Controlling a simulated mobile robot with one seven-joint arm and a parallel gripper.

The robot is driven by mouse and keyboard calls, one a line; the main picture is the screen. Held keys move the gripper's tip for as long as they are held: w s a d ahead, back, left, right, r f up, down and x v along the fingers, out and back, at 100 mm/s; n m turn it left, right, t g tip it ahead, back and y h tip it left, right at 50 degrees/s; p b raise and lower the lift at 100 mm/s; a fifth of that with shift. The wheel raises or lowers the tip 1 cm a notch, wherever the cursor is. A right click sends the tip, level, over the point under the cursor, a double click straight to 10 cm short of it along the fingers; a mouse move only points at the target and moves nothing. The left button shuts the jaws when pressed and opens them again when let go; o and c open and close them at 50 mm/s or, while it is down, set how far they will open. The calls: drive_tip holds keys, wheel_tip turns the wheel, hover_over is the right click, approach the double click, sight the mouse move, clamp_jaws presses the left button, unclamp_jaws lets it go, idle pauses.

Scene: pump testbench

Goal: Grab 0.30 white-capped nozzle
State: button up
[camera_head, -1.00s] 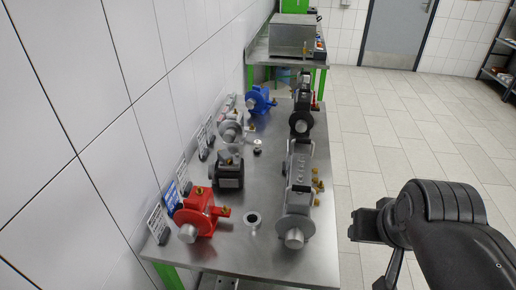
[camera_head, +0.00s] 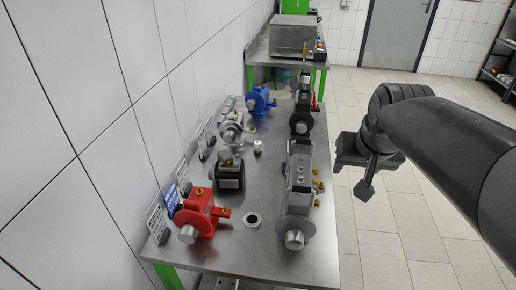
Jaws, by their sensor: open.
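A small pale-topped cylinder (camera_head: 258,146) stands on the steel table (camera_head: 262,185), between the pumps near its middle. It may be the white-capped nozzle, but it is too small to read any marking. My gripper (camera_head: 351,178) is open and empty, beside the table's right edge and well apart from both pieces. Its fingers are partly hidden by its own body.
Red (camera_head: 202,214), black (camera_head: 229,178) and blue (camera_head: 259,100) pumps stand along the left side. A long grey pump (camera_head: 299,195) and a dark pump (camera_head: 301,117) line the right side, between my gripper and the small pieces. The tiled floor (camera_head: 400,228) at right is clear.

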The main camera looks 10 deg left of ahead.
drive_tip(key=w+a+f, duration=0.1)
drive_tip(key=w+a, duration=0.2)
drive_tip(key=w, duration=0.3)
drive_tip(key=w+a, duration=0.3)
drive_tip(key=w, duration=0.4)
drive_tip(key=w+a+f, duration=0.1)
drive_tip(key=w+a, duration=0.3)
drive_tip(key=w, duration=0.3)
drive_tip(key=shift+w+f, duration=0.15)
drive_tip(key=shift+f, duration=0.15)
drive_tip(key=w+a+f, duration=0.6)
drive_tip(key=w+a, duration=0.2)
drive_tip(key=w, duration=0.1)
approach(257, 143)
drive_tip(key=w+f, duration=0.2)
drive_tip(key=shift+n+g, duration=0.3)
drive_tip(key=shift+n, duration=0.1)
drive_tip(key=x, duration=0.9)
drive_tip(key=shift+f, duration=0.4)
drive_tip(key=shift+c, duration=0.2)
drive_tip(key=c, duration=1)
